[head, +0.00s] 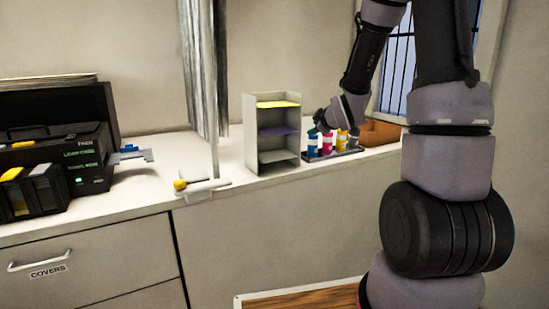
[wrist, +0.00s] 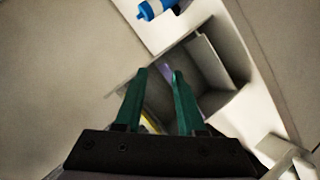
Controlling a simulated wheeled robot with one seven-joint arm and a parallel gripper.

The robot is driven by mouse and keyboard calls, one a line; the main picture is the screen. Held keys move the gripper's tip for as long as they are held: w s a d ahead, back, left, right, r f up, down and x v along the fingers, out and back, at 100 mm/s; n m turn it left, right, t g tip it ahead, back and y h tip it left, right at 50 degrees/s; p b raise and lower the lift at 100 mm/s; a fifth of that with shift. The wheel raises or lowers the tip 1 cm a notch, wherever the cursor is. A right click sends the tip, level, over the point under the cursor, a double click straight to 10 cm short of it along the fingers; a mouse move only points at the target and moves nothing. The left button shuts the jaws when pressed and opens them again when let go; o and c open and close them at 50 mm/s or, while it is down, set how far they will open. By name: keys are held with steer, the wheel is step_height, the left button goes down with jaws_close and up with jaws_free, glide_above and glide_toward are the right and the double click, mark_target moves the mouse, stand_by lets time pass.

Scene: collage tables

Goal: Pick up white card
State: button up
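A small grey-white organizer (head: 251,138) with open compartments stands on the counter. A yellow sheet (head: 278,104) lies in its top compartment and a purple sheet (head: 278,132) in the middle. A pale surface (head: 278,156) shows in the lower part; I cannot tell whether it is the white card or a bare shelf. My gripper (head: 317,128) is just right of the organizer in the head view.
Colored bottles (head: 328,144) stand in a dark tray right of the organizer, with a brown box (head: 380,133) behind. A blue-and-white bottle (wrist: 155,9) shows in the wrist view. A white tool with a yellow knob (head: 200,187) lies at the counter's front edge. A black machine (head: 60,165) stands left.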

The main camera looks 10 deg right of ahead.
step_height(320, 180, down, 6)
steer(key=w+a+f+n+t+y, duration=0.1)
steer(key=w+a+n+y, duration=0.1)
steer(key=w+n, duration=0.15)
steer(key=n+t+y, duration=0.2)
steer(key=n+y, duration=0.2)
steer(key=n, duration=0.3)
glide_toward(280, 157)
steer(key=shift+n, duration=0.35)
steer(key=shift+x, duration=5)
steer(key=shift+f, duration=0.1)
jaws_close()
